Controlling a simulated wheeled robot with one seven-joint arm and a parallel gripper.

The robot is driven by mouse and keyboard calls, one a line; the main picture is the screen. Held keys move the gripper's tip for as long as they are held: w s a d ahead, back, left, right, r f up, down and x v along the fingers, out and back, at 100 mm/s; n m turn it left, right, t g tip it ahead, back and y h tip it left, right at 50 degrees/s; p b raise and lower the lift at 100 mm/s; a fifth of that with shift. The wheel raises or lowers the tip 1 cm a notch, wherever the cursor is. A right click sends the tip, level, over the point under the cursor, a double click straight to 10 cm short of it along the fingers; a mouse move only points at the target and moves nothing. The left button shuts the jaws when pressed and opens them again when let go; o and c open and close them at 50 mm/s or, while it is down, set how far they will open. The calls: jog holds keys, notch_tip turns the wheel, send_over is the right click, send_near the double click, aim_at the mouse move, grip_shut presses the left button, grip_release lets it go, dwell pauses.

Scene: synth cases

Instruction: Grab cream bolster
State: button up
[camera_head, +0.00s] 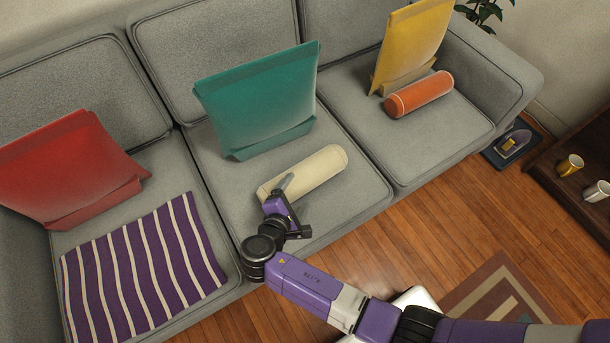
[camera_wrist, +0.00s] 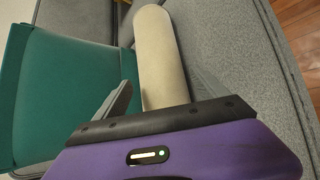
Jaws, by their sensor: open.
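The cream bolster (camera_head: 316,170) lies on the middle seat of the grey sofa, in front of a teal cushion (camera_head: 262,98). In the wrist view the bolster (camera_wrist: 158,50) runs away from me, its near end between the two fingers. My gripper (camera_head: 286,186) is at the bolster's left end in the head view. In the wrist view my gripper (camera_wrist: 160,97) is open, with one finger to each side of the bolster. Gaps show between fingers and bolster. The bolster's nearest end is hidden behind the gripper's body.
An orange bolster (camera_head: 419,94) and a yellow cushion (camera_head: 411,42) are on the right seat. A red cushion (camera_head: 68,168) and a striped purple blanket (camera_head: 142,268) are on the left seat. A wooden table (camera_head: 573,165) with mugs stands at far right.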

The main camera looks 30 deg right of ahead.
aim_at(300, 185)
jog(key=b+x, duration=0.1)
jog(key=x, duration=0.6)
jog(key=shift+b, duration=0.35)
jog(key=shift+r, duration=0.1)
jog(key=c, duration=1.3)
